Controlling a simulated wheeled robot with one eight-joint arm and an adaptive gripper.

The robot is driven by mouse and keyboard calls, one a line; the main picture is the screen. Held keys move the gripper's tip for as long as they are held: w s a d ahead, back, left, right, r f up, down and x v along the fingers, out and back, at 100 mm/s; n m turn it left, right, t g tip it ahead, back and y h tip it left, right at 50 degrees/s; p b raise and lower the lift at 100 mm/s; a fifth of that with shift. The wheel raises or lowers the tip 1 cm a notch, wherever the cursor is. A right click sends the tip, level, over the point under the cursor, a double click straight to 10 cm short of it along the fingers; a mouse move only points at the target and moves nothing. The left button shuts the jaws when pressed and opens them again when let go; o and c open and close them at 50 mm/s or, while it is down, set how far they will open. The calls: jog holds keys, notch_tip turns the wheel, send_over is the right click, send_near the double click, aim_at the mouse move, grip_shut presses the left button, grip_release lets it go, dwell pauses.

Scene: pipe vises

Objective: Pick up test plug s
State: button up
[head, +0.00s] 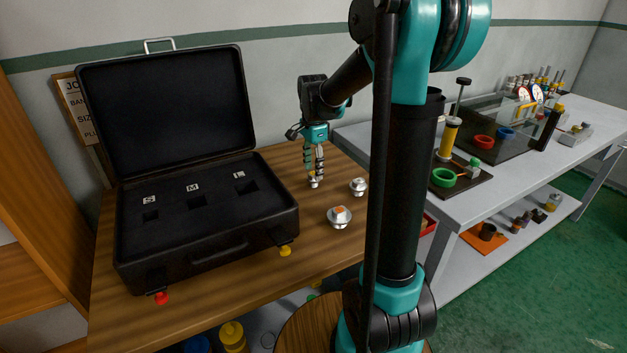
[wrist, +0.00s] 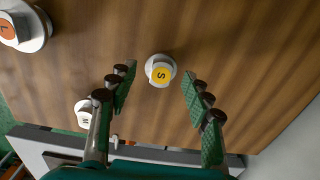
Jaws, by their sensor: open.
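Test plug s (wrist: 160,71) is a small silver plug with a yellow top marked "S", standing on the wooden table. In the head view test plug s (head: 314,183) shows just under my fingertips, partly hidden by them. My gripper (head: 313,173) points down over it and is open. In the wrist view my gripper (wrist: 157,82) has its green fingers on either side of the plug, with a visible gap on both sides. I cannot tell how far the fingertips are above the table.
A larger plug marked "L" (head: 340,218) and a medium plug (head: 358,186) stand nearby on the table (head: 280,160). An open black case (head: 205,225) with slots labelled S, M and L is at the left. A grey workbench (head: 470,215) stands at the right.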

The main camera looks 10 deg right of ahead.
aim_at(313, 173)
jog(key=shift+w+f, duration=0.1)
jog(key=shift+f, duration=1.7)
jog(key=c, duration=1)
jog(key=shift+r, duration=0.1)
